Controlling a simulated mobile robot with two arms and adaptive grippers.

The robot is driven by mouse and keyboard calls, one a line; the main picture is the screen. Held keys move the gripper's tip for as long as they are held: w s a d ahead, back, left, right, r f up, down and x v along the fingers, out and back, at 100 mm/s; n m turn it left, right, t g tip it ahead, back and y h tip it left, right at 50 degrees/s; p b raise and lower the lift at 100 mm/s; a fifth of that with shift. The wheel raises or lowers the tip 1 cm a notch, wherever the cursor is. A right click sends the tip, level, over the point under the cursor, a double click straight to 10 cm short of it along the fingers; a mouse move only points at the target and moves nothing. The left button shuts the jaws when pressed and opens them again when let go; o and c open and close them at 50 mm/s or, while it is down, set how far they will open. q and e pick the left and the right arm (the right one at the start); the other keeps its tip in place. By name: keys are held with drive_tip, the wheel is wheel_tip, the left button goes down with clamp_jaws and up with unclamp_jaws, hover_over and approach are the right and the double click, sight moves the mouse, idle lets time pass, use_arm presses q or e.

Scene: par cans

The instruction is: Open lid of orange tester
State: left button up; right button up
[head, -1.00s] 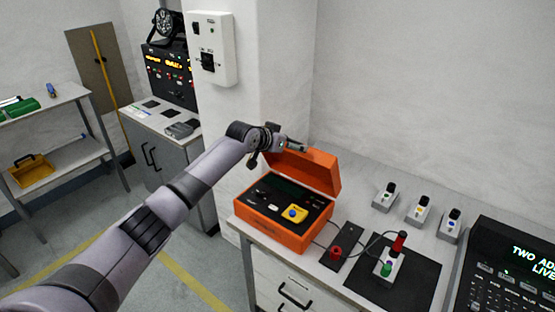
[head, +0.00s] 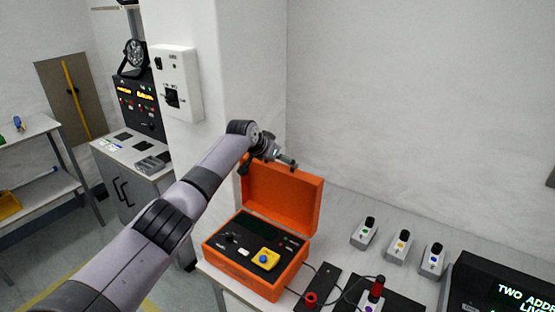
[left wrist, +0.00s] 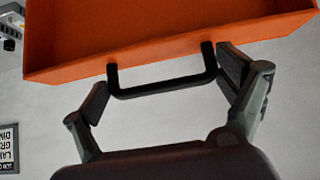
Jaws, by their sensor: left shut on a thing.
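The orange tester (head: 240,277) is a box on the bench, with a black panel inside that carries a yellow block with a blue button. Its orange lid (head: 285,195) stands raised, roughly upright at the back of the box, and its inner face shows. My left gripper (head: 282,160) is at the lid's top edge. In the left wrist view, the fingers of my left gripper (left wrist: 165,85) are on either side of the black lid handle (left wrist: 165,90), shut on it across its length. My right gripper is not in view.
Several small grey button boxes (head: 398,247) stand right of the tester. A black strip with a red knob (head: 311,298) lies nearer. A dark console (head: 500,290) with a lit display is at the lower right. A wall box (head: 176,85) hangs behind my arm.

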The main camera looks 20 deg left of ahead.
use_arm(q)
drive_tip(key=shift+w+d+r, duration=0.1)
drive_tip(key=shift+d+r, duration=0.1)
drive_tip(key=shift+r, duration=0.05)
drive_tip(key=o, duration=1.4)
drive_tip(key=shift+d, duration=0.1)
drive_tip(key=shift+f, duration=0.1)
drive_tip(key=shift+s+a+r, duration=0.3)
drive_tip(key=shift+s+r, duration=0.05)
drive_tip(key=shift+s, duration=0.1)
drive_tip(key=v, duration=1.1)
drive_tip(key=shift+d, duration=0.15)
drive_tip(key=shift+c, duration=0.2)
